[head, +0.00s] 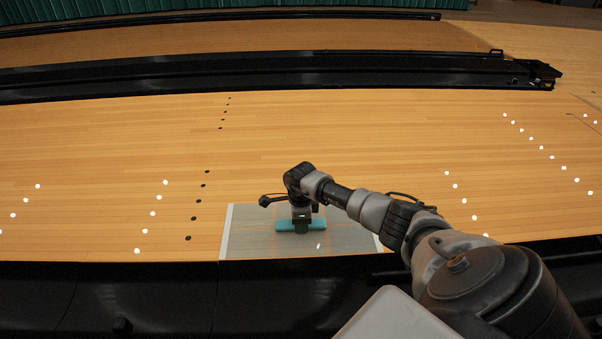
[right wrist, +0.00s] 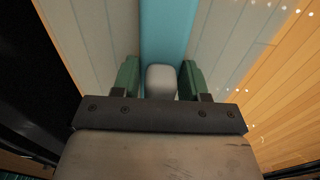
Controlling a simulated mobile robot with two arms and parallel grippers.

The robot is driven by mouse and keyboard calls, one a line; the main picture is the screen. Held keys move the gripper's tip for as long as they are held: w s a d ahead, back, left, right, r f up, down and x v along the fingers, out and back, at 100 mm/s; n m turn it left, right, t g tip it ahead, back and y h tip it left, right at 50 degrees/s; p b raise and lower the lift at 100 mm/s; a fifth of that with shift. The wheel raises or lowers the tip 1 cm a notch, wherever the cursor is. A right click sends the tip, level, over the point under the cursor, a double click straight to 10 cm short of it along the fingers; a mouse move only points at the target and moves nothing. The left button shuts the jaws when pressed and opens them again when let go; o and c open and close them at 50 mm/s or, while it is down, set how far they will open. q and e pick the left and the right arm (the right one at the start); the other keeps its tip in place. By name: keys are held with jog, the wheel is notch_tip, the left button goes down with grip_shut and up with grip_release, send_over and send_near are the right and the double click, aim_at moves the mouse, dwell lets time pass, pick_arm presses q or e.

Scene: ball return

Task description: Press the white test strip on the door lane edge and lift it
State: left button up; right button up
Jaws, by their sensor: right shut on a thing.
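A pale grey see-through sheet (head: 262,245) lies on the wooden lane at its near edge. A narrow white strip (head: 226,232) runs along its left side; another white edge shows at its right, partly behind my arm. My right gripper (head: 301,221) points down over the sheet, shut on the teal tool (head: 317,226). In the right wrist view the green fingers (right wrist: 160,82) flank the tool's pale grey handle, with the teal bar (right wrist: 167,30) beyond. The bar appears to lie on the sheet; exact contact is unclear. My left gripper is not in view.
The wooden lane (head: 100,150) carries white and black dots and is otherwise clear around the sheet. A black gutter (head: 150,300) runs along the near edge. A long black divider (head: 270,72) crosses the far side.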

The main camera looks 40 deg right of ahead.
jog(key=shift+f, duration=0.1)
notch_tip(320, 180, up, 7)
jog(key=p, duration=0.6)
dwell(0.4)
